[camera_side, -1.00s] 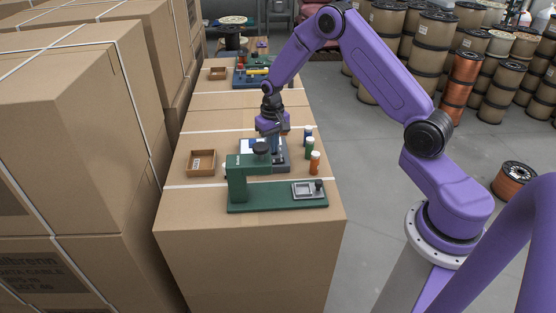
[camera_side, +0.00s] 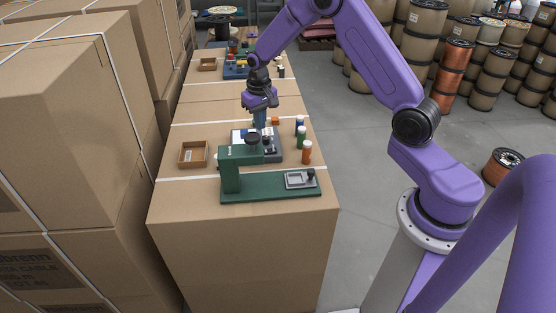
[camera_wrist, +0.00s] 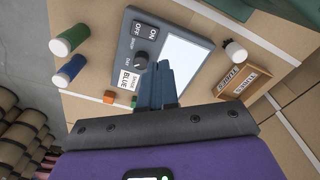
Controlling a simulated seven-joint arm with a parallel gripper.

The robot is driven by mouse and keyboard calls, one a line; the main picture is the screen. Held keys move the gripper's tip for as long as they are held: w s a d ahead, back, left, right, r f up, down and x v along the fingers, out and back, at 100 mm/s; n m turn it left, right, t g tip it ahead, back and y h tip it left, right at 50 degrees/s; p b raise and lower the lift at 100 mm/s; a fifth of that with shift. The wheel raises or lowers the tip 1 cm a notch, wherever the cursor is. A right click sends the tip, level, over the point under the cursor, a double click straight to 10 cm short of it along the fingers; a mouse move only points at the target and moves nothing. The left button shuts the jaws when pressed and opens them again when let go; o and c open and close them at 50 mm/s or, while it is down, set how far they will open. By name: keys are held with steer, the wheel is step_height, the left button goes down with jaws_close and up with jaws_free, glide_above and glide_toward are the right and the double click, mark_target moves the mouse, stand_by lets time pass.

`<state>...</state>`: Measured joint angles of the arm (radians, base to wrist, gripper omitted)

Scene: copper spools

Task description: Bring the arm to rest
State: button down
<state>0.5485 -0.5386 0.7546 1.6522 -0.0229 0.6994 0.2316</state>
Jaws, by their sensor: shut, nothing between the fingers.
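My purple gripper (camera_side: 259,117) is above the cardboard-topped work surface, over the far part of a grey control box (camera_side: 270,156). Its blue-grey fingers are together and hold nothing. In the wrist view the closed fingers (camera_wrist: 160,85) point at the box (camera_wrist: 128,62), beside its black knob (camera_wrist: 141,60) and white screen (camera_wrist: 186,60). Labels on the box read ON, OFF and BLUE. The fingers look clear of the box, but the exact gap cannot be told.
A green press-like fixture (camera_side: 270,190) stands in front of the box. Green (camera_side: 301,139), blue (camera_side: 299,125) and orange (camera_side: 307,153) bottles stand to its right. A brown tray (camera_side: 192,166) lies left. Stacked cartons (camera_side: 75,130) rise at the left; open floor lies right.

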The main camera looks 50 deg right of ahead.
steer(key=s+a+r+n, duration=0.1)
steer(key=s+a+r, duration=0.1)
steer(key=a+r, duration=0.1)
steer(key=s+a+r+n, duration=0.2)
steer(key=a+r, duration=0.1)
steer(key=a, duration=0.1)
steer(key=s+a+r+n+t, duration=0.1)
steer(key=s+a+r+n, duration=0.1)
steer(key=a+r, duration=0.1)
steer(key=shift+s+a+r, duration=0.15)
steer(key=shift+a+r, duration=0.2)
steer(key=shift+a, duration=0.4)
steer(key=s+a+r+n, duration=0.2)
steer(key=s+a+n, duration=0.1)
steer(key=s, duration=0.7)
steer(key=s+a+r+n, duration=0.2)
steer(key=s+n, duration=0.1)
steer(key=s, duration=0.7)
steer(key=s+d+n+g, duration=0.1)
steer(key=s+d+n, duration=0.2)
steer(key=s, duration=0.8)
steer(key=shift+s+d+n+y, duration=0.2)
steer(key=shift+d+n+y, duration=0.1)
steer(key=shift+n, duration=0.3)
